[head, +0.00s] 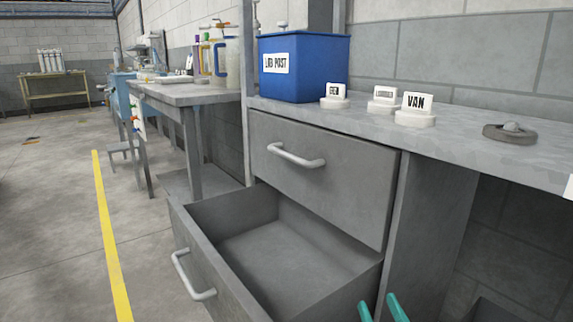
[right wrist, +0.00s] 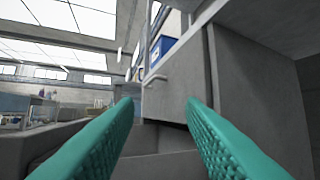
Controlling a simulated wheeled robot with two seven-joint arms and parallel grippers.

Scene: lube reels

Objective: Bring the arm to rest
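My right gripper (head: 383,310) shows at the bottom edge of the head view as two teal fingertips, in front of the drawer unit and to the right of the open drawer. In the right wrist view its two teal fingers (right wrist: 163,115) stand wide apart with nothing between them. The lower drawer (head: 225,285) is pulled out and its visible inside is empty. The upper drawer (head: 325,180) is shut. My left gripper is in neither view.
On the bench top (head: 465,155) stand a blue "LUB POST" bin (head: 318,80), several white label stands such as "VAN" (head: 416,108), and a round grey disc (head: 510,133). A second table (head: 190,95) stands further back. The floor left of the yellow line (head: 110,240) is mostly clear.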

